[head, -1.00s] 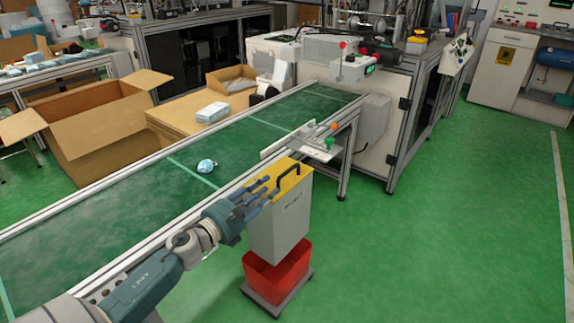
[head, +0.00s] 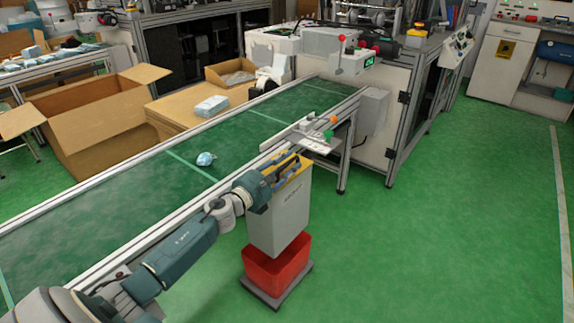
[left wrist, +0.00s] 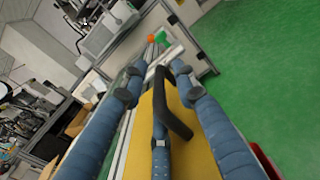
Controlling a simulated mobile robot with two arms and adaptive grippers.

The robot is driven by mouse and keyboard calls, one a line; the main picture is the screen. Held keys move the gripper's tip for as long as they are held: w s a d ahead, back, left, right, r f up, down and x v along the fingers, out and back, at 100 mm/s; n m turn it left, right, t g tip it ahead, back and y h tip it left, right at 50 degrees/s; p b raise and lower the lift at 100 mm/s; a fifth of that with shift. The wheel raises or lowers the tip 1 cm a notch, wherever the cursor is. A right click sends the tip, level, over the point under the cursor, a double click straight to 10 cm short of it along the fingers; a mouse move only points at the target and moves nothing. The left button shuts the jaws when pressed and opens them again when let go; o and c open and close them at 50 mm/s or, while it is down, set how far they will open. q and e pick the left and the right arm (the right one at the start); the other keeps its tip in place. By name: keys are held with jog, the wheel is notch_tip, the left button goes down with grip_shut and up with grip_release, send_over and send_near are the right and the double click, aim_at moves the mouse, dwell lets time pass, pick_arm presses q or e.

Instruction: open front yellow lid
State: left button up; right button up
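The yellow lid (head: 300,170) tops a grey-white box (head: 281,215) beside the conveyor, and it looks flat and closed. Its black arched handle (left wrist: 175,112) shows clearly in the left wrist view, above the yellow surface (left wrist: 193,150). My left gripper (head: 283,167) is over the lid, hiding much of it in the head view. In the left wrist view its blue fingers (left wrist: 158,85) are spread and straight, with the handle between them. They do not close on it; whether one touches it I cannot tell. My right gripper is not in view.
A red bin (head: 277,268) stands below the box on a grey base. The green conveyor (head: 130,200) with a blue mask (head: 205,159) runs along the left. A metal bracket with orange and green knobs (head: 315,140) is just behind the lid. The green floor at right is clear.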

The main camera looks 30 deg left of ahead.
pick_arm(q)
jog(key=shift+c, duration=0.2)
grip_shut()
